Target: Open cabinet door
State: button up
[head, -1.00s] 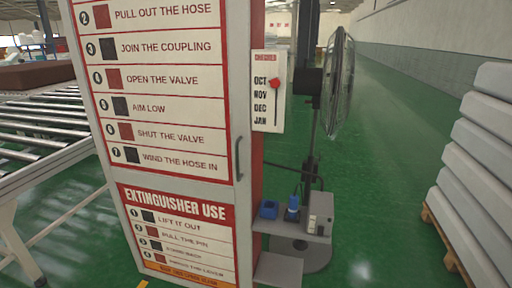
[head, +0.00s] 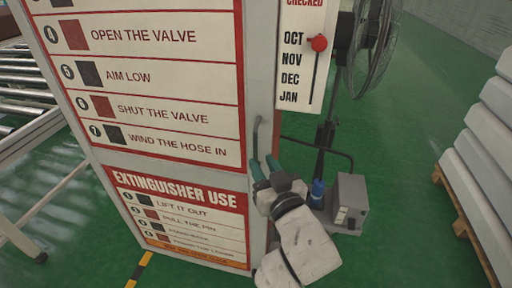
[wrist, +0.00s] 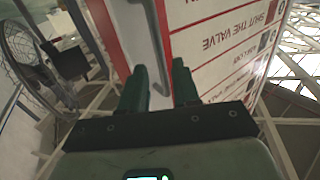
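The cabinet door (head: 175,115) is a white panel with red-framed fire hose instructions, and it looks closed. Its grey bar handle (head: 257,138) stands upright near the door's right edge. My gripper (head: 263,168) is at the lower end of the handle in the head view. In the wrist view, the two dark green fingers (wrist: 160,78) are spread apart. The handle (wrist: 154,45) shows between and just beyond the fingertips there. I cannot tell whether a finger touches it.
A slider card (head: 305,55) with months is on the cabinet's right side. A fan (head: 372,45) and a grey box (head: 347,200) stand to the right. Green floor lies between.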

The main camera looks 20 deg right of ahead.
aim_at(256, 154)
jog(key=shift+w+d+p, duration=0.1)
jog(key=shift+w+p, duration=0.2)
jog(key=shift+w, duration=2.45)
grip_shut()
